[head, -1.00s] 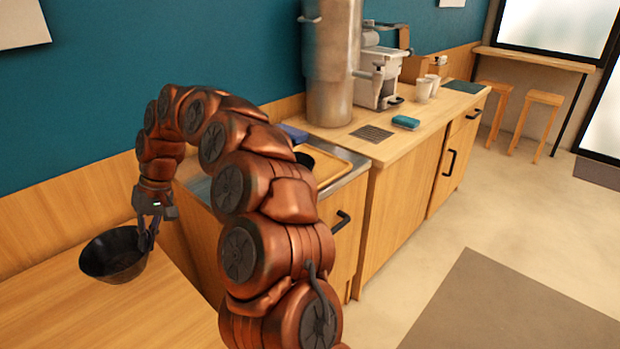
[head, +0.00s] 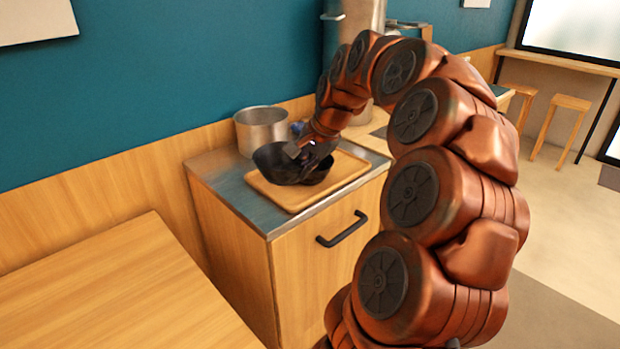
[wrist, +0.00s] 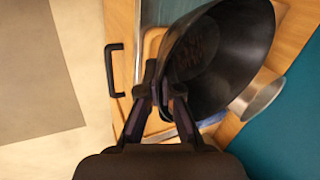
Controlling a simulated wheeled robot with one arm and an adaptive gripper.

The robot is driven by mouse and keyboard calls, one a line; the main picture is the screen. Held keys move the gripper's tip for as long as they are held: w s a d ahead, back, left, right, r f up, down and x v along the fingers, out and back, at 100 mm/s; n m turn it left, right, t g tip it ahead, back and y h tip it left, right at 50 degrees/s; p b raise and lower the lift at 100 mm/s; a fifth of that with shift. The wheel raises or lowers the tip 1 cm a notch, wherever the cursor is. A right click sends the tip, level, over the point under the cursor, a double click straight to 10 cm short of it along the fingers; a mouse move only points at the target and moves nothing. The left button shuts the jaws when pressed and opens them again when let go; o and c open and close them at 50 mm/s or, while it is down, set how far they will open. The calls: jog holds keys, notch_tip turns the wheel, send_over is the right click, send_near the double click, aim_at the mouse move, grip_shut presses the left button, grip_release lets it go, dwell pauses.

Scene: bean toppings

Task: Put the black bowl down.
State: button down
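The black bowl (head: 270,163) hangs from my gripper (head: 302,153) over the wooden tray (head: 290,201) on the steel-topped counter. In the wrist view, the fingers (wrist: 165,95) are closed on the near rim of the bowl (wrist: 238,50), which looks tilted there.
A metal pot (head: 262,129) stands at the back of the counter, close to the bowl. A cabinet handle (head: 342,230) juts out below. The wooden table (head: 110,295) at the left front is bare. Blue wall rises behind.

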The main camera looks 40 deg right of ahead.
jog(key=s+d+r+m+h, duration=0.2)
jog(key=s+d+m, duration=0.35)
jog(key=s, duration=0.25)
jog(key=p, duration=0.2)
send_over(320, 173)
jog(key=shift+d+f+n, duration=0.1)
jog(key=shift+f+n, duration=0.15)
jog(key=shift+f, duration=0.3)
jog(key=shift+w+d+f+p, duration=0.15)
jog(key=shift+f+p, duration=0.5)
jog(key=shift+f, duration=1.1)
jog(key=shift+f+b, duration=0.45)
jog(key=shift+f, duration=0.2)
